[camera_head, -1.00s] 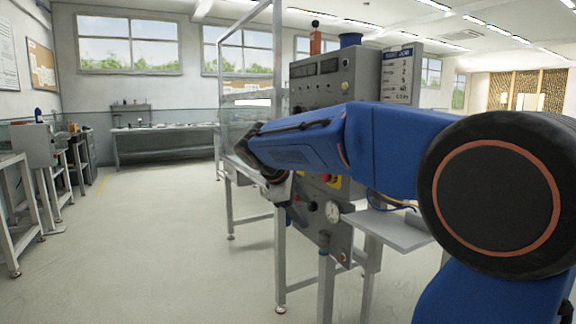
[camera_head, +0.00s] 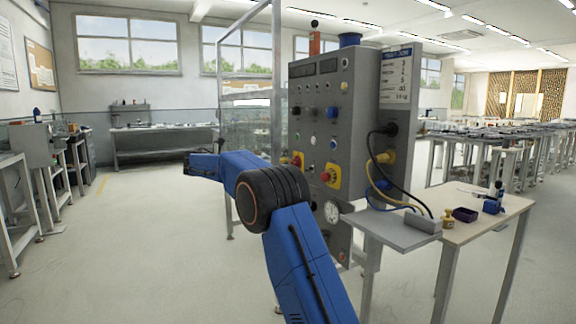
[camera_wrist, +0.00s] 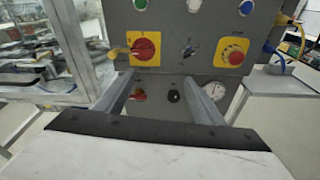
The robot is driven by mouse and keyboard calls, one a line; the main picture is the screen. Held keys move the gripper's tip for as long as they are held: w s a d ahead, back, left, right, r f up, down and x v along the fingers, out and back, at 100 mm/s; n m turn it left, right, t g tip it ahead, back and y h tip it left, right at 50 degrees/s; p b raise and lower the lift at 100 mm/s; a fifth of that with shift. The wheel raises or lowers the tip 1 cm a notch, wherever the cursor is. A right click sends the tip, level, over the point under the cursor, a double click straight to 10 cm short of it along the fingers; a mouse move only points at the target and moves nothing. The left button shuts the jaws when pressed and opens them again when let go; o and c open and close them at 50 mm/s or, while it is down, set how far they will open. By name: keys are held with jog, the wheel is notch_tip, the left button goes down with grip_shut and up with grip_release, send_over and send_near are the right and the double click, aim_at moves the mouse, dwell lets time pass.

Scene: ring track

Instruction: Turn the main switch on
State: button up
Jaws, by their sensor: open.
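A red rotary switch (camera_wrist: 145,47) on a yellow plate is on the grey panel in the wrist view, with a small yellow part at its left. It looks like the main switch, and shows small in the head view (camera_head: 297,160). A second red knob (camera_wrist: 234,55) on a yellow plate is to its right, also in the head view (camera_head: 331,176). My gripper (camera_wrist: 159,79) is open and empty, its two fingers pointing at the panel just below the rotary switch. The fingers look apart from the switch; the exact gap is unclear. The head view does not clearly show the fingers.
The grey control cabinet (camera_head: 362,105) carries buttons, a round gauge (camera_head: 332,212) and hanging cables. A side shelf (camera_head: 390,230) and a small table (camera_head: 490,215) stand right of it. A framed clear guard is at its left. The floor at left is free.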

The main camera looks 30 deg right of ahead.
jog(key=w+a+f+n+h, duration=0.1)
jog(key=w+a+f+h, duration=0.1)
jog(key=w, duration=0.3)
jog(key=w+d, duration=0.1)
jog(key=d, duration=1.6)
jog(key=shift+r+g, duration=0.3)
jog(key=shift+c, duration=0.5)
jog(key=c, duration=0.9)
